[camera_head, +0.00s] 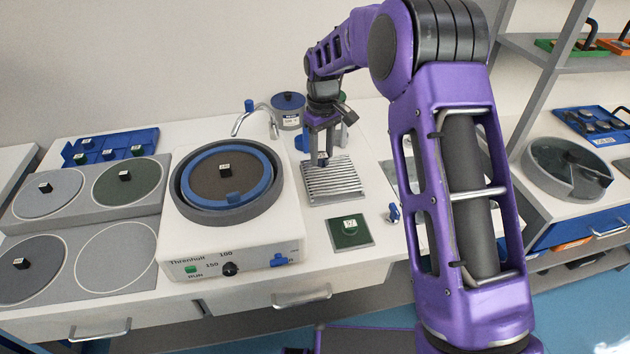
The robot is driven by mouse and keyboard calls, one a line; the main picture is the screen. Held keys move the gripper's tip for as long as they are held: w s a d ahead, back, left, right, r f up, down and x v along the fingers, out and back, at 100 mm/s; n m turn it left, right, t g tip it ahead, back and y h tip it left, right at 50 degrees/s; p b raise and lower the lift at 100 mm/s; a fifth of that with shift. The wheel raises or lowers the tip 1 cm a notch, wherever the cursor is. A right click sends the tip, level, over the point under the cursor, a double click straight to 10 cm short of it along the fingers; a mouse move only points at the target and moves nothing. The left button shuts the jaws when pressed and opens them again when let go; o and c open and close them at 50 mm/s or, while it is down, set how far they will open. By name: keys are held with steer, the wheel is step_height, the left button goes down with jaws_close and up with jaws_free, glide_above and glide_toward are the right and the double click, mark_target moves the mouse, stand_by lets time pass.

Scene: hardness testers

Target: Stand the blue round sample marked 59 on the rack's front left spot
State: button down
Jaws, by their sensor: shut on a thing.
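My gripper (323,157) reaches down from the far end of my purple arm, over the back part of the grey ribbed rack (333,187). It is shut on a small sample, mostly hidden by the fingers. A pale label patch shows between the fingertips, but its number and the sample's colour are too small to tell. I cannot tell whether the sample touches the rack. The front of the rack, including its front left, is bare. No number 59 can be read anywhere.
A polishing machine (233,262) with a blue-ringed wheel stands left of the rack. A green labelled pad (350,232) lies in front of it. A lidded grey pot (288,108) and a tap (247,116) stand behind. A blue tray (142,137) holds dark samples at far left.

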mark_target(321, 186)
step_height(321, 186, down, 8)
steer(key=shift+r, duration=0.1)
stand_by(0.4)
steer(key=shift+f, duration=0.2)
steer(key=shift+c, duration=1.8)
jaws_free()
step_height(321, 186, up, 12)
steer(key=shift+r, duration=0.2)
